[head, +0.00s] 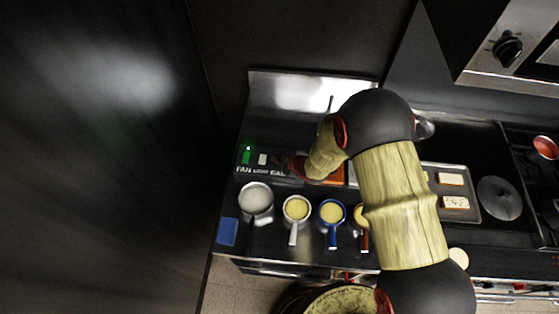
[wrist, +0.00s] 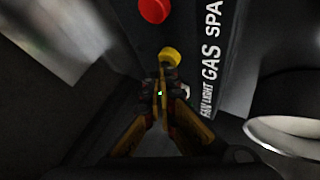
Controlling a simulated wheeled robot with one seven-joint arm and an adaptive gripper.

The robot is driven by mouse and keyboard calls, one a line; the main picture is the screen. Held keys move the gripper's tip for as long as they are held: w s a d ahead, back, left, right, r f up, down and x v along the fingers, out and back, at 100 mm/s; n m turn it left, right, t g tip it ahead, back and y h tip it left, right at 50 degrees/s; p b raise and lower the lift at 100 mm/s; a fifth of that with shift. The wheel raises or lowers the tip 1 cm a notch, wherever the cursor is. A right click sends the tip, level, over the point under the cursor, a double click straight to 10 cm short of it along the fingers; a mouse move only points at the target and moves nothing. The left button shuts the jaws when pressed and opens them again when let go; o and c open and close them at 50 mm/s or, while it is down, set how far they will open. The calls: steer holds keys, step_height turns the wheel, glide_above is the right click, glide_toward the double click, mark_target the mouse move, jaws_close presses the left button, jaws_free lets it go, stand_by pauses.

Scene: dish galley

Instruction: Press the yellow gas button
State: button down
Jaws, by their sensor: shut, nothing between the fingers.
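The yellow gas button (wrist: 169,54) shows in the wrist view on a dark panel, beside the printed word GAS. My gripper (wrist: 168,72) is shut and empty. Its fingertips overlap the near edge of the yellow button in the wrist view; I cannot tell whether they touch it. In the head view my gripper (head: 297,168) is over the control panel (head: 257,170), right of the green fan button (head: 246,156) and the white light button (head: 263,159). The yellow button is hidden there behind my gripper.
A red button (wrist: 154,10) sits past the yellow one. The white light button also shows close to my fingers in the wrist view (wrist: 185,91). In front of the panel stand a pot of white contents (head: 256,198) and several cups, including a blue one (head: 332,212).

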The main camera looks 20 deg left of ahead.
steer(key=shift+f, duration=0.15)
stand_by(0.5)
steer(key=shift+r, duration=0.85)
steer(key=shift+r+p, duration=1.6)
steer(key=shift+r, duration=1)
steer(key=shift+f, duration=0.1)
